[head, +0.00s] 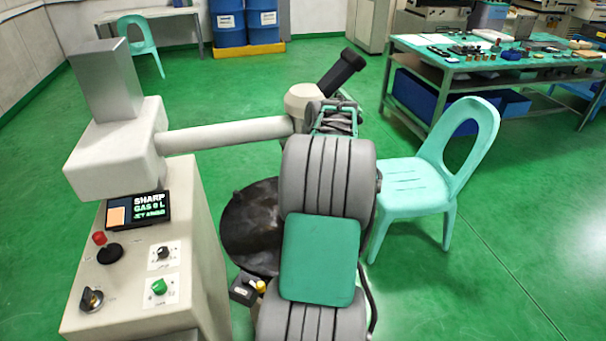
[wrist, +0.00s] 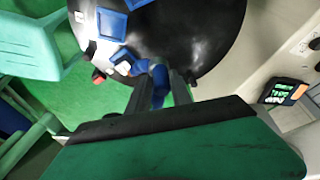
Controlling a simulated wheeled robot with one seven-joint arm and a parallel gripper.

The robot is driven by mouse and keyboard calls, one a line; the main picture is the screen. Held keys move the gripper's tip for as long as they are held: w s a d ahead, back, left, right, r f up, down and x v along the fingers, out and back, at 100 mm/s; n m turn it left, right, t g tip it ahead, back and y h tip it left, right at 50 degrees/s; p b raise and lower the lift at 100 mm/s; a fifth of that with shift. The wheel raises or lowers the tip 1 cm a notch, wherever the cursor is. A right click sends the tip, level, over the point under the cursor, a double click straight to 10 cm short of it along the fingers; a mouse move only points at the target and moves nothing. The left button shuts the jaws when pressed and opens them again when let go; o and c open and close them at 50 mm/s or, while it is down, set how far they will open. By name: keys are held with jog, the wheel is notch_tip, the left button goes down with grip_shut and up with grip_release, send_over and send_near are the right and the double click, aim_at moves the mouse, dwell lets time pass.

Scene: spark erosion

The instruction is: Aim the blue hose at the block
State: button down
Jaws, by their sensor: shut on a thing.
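My gripper (wrist: 162,88) shows in the wrist view with its two dark fingers closed around the blue hose (wrist: 158,77). Where the hose points cannot be told. In the head view my arm covers the fingertips and the hose, and hides part of the black basin (head: 250,225).
A machine column with a control panel (head: 135,270) stands left, its horizontal arm (head: 225,135) reaching over the basin. A turquoise chair (head: 415,187) stands close on the right. A workbench (head: 450,70) with small parts is behind. Green floor is open at lower right.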

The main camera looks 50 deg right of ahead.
jog(key=shift+w+a, duration=0.15)
jog(key=c, duration=1.4)
grip_release()
jog(key=shift+a, duration=0.1)
jog(key=shift+o, duration=0.7)
jog(key=shift+d, duration=0.2)
jog(key=v, duration=0.8)
